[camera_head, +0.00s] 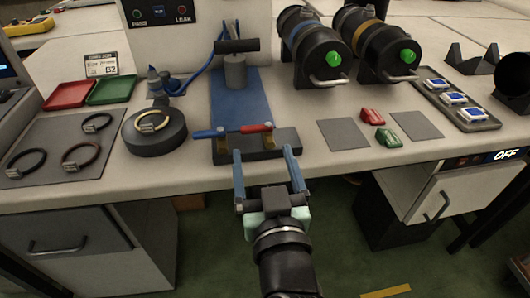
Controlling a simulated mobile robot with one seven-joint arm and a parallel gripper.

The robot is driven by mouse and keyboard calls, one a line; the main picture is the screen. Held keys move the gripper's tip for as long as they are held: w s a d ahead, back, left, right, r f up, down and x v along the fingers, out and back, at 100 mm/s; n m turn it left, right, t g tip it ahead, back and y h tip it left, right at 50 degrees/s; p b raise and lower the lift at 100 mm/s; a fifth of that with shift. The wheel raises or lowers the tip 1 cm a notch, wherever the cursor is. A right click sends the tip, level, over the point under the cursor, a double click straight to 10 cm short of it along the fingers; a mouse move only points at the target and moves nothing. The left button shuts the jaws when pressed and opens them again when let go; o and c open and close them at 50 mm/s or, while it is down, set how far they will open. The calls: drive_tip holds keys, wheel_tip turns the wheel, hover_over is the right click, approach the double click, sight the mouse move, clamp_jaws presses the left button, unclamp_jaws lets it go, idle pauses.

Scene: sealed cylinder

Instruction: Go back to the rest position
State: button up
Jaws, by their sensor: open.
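My gripper (264,156) is open, its two blue-grey fingers spread apart with nothing between them. It is at the lower middle of the head view, pointing away from me over the front edge of the bench (340,169). The fingertips lie in the picture on either side of a dark block (262,144). I cannot tell whether they touch it. A bar with a blue end and a red end (233,131) rests across yellow supports at that block, just beyond the fingertips.
Two black cylinders with green knobs (315,50) (378,42) lie at the back. Left are a round dark stand (155,139), a mat with rings (50,147) and red and green trays (70,94) (112,90). Right are red and green clips (373,116) (388,138) and a tray (440,92).

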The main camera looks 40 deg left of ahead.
drive_tip(key=shift+s+d, duration=0.45)
drive_tip(key=shift+d, duration=0.05)
drive_tip(key=w+d+r+m+t+h, duration=0.2)
drive_tip(key=w+d+r+t, duration=0.15)
drive_tip(key=d+r, duration=0.4)
drive_tip(key=w+d+r+m+t+h, duration=0.1)
drive_tip(key=w+d+r+t+h, duration=0.3)
drive_tip(key=r, duration=0.7)
drive_tip(key=s+d+r+m+t+h, duration=0.3)
drive_tip(key=s+d+r+t+h, duration=0.15)
drive_tip(key=r, duration=0.45)
drive_tip(key=s+d+r+m+t+h, duration=0.35)
drive_tip(key=d+r, duration=0.25)
drive_tip(key=r, duration=0.2)
wheel_tip(320, 180, up, 32)
drive_tip(key=p, duration=3.2)
drive_tip(key=shift+w+d+r, duration=0.2)
drive_tip(key=shift+w, duration=0.15)
drive_tip(key=shift+c, duration=0.3)
